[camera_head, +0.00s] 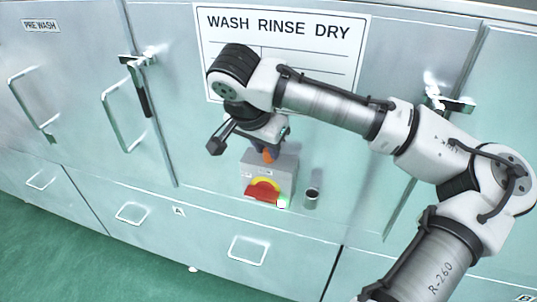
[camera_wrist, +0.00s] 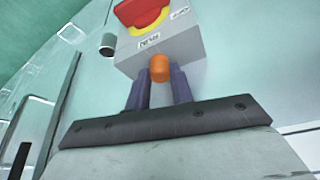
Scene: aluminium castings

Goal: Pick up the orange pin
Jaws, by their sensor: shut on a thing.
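The orange pin (camera_wrist: 159,69) shows in the wrist view between the two dark fingers of my gripper (camera_wrist: 159,84), which is shut on it. In the head view the pin (camera_head: 268,155) is a small orange spot under my gripper (camera_head: 266,150), just at the top of a grey box (camera_head: 278,168). The grey box also shows in the wrist view (camera_wrist: 187,47), right beyond the fingertips. I cannot tell whether the pin still touches the box. The fingers and wrist hide part of the pin.
The box carries a red and yellow switch (camera_head: 263,190). A small dark-topped cylinder (camera_head: 312,194) sticks out right of the box. Cabinet doors with protruding handles (camera_head: 117,120) and latches (camera_head: 140,75) surround it. A "WASH RINSE DRY" sign (camera_head: 336,62) is behind my arm.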

